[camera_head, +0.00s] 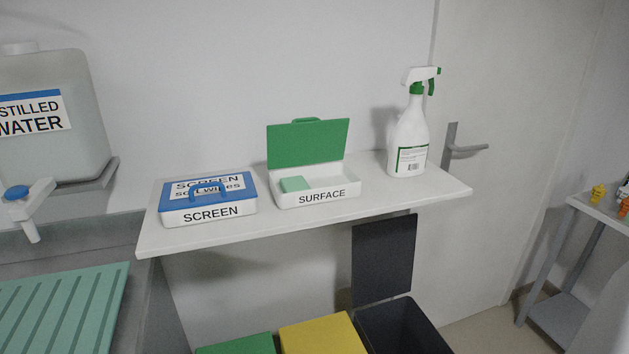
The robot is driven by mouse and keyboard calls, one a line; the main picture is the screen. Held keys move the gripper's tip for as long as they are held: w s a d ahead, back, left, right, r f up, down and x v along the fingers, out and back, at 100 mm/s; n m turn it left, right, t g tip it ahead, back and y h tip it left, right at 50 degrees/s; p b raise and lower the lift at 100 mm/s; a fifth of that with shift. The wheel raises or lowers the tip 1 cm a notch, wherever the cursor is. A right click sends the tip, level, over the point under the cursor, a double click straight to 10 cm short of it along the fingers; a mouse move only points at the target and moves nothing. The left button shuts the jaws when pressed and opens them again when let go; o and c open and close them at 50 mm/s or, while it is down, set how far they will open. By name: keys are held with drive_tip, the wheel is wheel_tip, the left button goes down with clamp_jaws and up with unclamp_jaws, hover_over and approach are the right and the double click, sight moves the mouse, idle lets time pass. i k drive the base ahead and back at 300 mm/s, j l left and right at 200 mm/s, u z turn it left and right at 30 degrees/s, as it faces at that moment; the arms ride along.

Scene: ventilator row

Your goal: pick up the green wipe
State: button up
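The green wipe (294,184) is a small, pale green folded square. It lies in the left part of the white box marked SURFACE (328,197). That box stands on a white shelf, with its green lid (308,144) raised upright at the back. The wipe is partly hidden by the box's front wall. My gripper is not in this view.
A shut SCREEN box (209,213) with a blue lid stands to the left on the shelf (300,227). A spray bottle (408,140) stands to the right. Bins, one open and dark (402,327), stand below. A distilled water tank (55,105) is at left.

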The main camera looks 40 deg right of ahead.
sight(292, 183)
drive_tip(key=l, duration=1.9)
